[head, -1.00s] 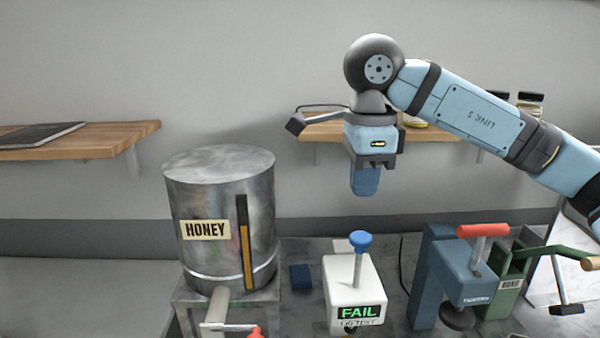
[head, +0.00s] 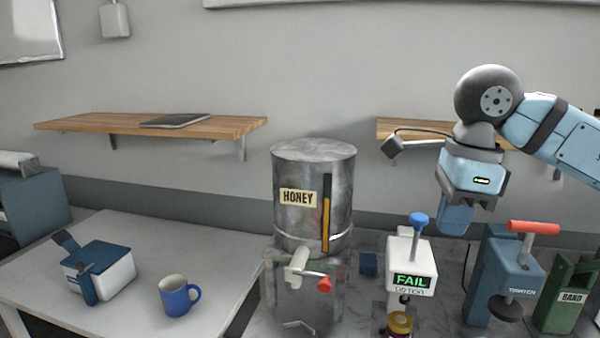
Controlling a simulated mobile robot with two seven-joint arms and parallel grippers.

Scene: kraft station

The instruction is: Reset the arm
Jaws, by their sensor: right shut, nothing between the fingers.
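My right gripper (head: 455,220) hangs fingers down from my light-blue right arm, at the right of the head view. It is shut and empty. It is in the air, right of the blue knob of the white lid tester (head: 412,253) and, in the picture, above and left of the blue press with a red handle (head: 508,270). It appears clear of both. My left gripper is out of the view.
A steel honey tank (head: 300,220) with a red-handled tap stands mid-view. A jar (head: 399,323) is below the FAIL display. A blue mug (head: 178,297) and a blue-and-white box (head: 105,270) stand on the left table (head: 215,255). Wooden shelves (head: 100,123) line the wall.

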